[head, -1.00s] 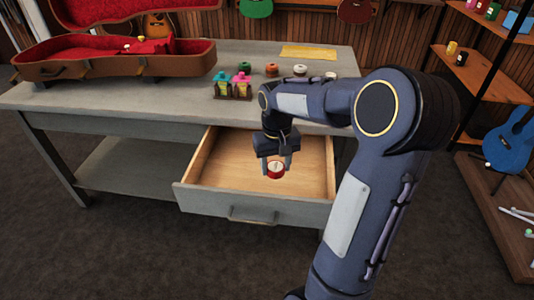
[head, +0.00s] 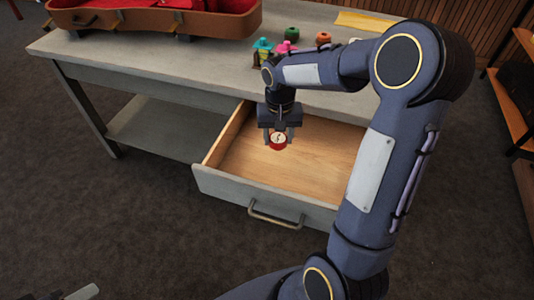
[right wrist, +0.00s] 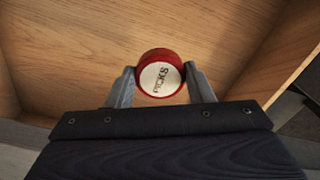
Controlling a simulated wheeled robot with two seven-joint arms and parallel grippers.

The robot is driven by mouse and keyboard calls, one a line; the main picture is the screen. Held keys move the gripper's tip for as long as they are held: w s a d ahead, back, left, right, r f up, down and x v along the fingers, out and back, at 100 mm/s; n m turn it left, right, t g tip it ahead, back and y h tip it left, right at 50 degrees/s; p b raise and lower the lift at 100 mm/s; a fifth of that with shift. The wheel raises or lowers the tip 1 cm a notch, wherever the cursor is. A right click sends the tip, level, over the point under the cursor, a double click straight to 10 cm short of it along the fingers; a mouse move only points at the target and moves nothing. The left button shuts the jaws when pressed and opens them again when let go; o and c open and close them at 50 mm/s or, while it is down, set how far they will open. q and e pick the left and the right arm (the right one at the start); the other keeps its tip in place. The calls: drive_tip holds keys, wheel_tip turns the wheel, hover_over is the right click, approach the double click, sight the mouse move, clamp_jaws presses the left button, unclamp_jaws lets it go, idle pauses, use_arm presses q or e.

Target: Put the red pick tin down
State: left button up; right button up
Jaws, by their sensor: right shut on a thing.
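The red pick tin (head: 278,142) is a small round red tin with a white lid. In the right wrist view the lid of the tin (right wrist: 160,78) reads "PICKS". My right gripper (head: 278,136) is shut on the tin, one finger on each side, pointing down over the open drawer (head: 250,192). In the right wrist view the fingers (right wrist: 160,85) grip the tin's sides with bare wood behind it. I cannot tell how far the tin is above the drawer floor.
The drawer's wooden floor (head: 310,155) is bare around the tin. The grey workbench (head: 180,75) carries a brown case with red lining (head: 160,18), small teal and pink figures (head: 262,50), several small round items and a yellow cloth (head: 365,21). A shelf stands at the right.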

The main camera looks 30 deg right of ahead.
hover_over(265, 161)
wheel_tip(265, 161, down, 4)
drive_tip(key=shift+s+d+f+b, duration=0.1)
drive_tip(key=shift+d+b, duration=0.05)
drive_tip(key=shift+b, duration=0.15)
wheel_tip(265, 161, down, 3)
drive_tip(key=shift+f+b, duration=0.2)
drive_tip(key=shift+b, duration=0.1)
drive_tip(key=shift+f, duration=0.1)
drive_tip(key=o, duration=1)
drive_tip(key=shift+c, duration=0.2)
